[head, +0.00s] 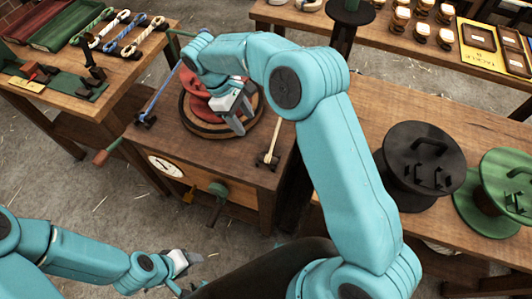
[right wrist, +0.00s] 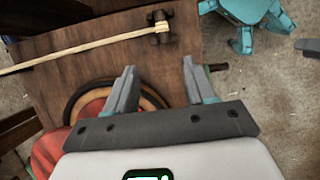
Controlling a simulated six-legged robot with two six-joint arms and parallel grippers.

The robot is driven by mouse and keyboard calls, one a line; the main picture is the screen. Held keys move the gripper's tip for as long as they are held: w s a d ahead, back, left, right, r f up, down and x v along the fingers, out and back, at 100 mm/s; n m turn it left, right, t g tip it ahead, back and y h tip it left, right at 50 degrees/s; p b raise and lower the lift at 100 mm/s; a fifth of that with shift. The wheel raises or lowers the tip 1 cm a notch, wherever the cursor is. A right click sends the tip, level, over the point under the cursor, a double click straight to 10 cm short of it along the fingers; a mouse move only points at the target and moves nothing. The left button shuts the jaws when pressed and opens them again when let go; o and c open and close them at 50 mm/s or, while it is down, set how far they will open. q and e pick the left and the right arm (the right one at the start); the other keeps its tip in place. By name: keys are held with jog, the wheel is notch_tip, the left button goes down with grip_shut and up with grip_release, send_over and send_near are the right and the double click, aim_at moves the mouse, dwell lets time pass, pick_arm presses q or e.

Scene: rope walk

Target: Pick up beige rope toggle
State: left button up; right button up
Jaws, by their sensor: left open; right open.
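The beige rope toggle (head: 268,159) is a small brown wooden crosspiece on the end of a taut beige rope, near the front right of the wooden bench top. In the right wrist view the toggle (right wrist: 161,27) is beyond the fingers, with its rope running left. My right gripper (head: 238,112) is over the round red piece, to the left of and behind the toggle in the head view. Its two fingers (right wrist: 160,78) are apart with nothing between them. My left gripper (head: 185,262) is open at lower left, low in front of the bench and away from the toggle.
A blue rope (head: 164,92) with a dark toggle lies at the bench's left. The red round piece (head: 190,97) sits on a wooden disc between the ropes. A black spool (head: 418,150) and green spool (head: 492,178) stand on the right bench. Several ropes lie at upper left.

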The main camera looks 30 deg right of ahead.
send_over(266, 157)
jog(key=w+a, duration=0.2)
jog(key=f, duration=0.9)
jog(key=shift+w+d+f, duration=0.1)
jog(key=shift+d, duration=0.1)
jog(key=shift+d+f+p, duration=0.1)
jog(key=shift+f+p, duration=0.2)
jog(key=x, duration=0.2)
jog(key=p+x, duration=0.1)
jog(key=x, duration=0.1)
jog(key=shift+s+f, duration=0.1)
jog(key=shift+s, duration=0.3)
jog(key=shift+w+d+f, duration=0.1)
jog(key=shift+f, duration=0.35)
jog(key=shift+r, duration=0.1)
jog(key=c, duration=0.7)
grip_shut()
